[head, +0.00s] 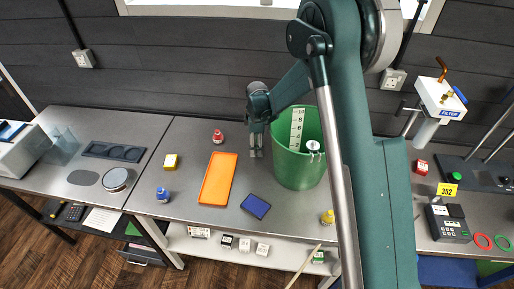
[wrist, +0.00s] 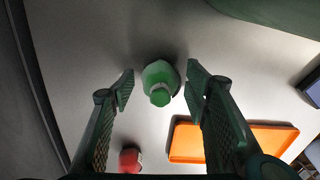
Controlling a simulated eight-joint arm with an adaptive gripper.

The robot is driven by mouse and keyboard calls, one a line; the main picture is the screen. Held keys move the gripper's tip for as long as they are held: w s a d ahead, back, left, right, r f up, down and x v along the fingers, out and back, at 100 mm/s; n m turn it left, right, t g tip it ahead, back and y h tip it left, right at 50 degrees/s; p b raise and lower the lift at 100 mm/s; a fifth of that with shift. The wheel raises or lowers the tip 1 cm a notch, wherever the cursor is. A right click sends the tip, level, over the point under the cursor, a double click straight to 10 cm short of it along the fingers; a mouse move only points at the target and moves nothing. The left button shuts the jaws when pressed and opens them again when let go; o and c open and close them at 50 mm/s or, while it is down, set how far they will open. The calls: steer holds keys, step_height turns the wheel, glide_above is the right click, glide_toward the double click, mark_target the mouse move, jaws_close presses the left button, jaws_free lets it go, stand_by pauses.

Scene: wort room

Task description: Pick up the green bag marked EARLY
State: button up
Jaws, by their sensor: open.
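A small green bag with a narrower light-green top (wrist: 160,82) stands on the grey bench in the wrist view. No marking on it is readable. My gripper (wrist: 160,85) is open, with one finger to the left of the bag and one to the right, and a visible gap on both sides. In the head view my gripper (head: 255,150) points down at the bench just left of the green bucket; I cannot make out the bag there.
The large green bucket (head: 297,170) stands close right of my gripper. An orange tray (head: 218,179) lies to the left, with a red-topped item (head: 217,137) behind it. A dark blue pad (head: 256,206) lies in front.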

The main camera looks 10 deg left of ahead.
stand_by(0.6)
steer(key=c, duration=1)
steer(key=shift+r+b, duration=0.35)
steer(key=shift+r, duration=4.6)
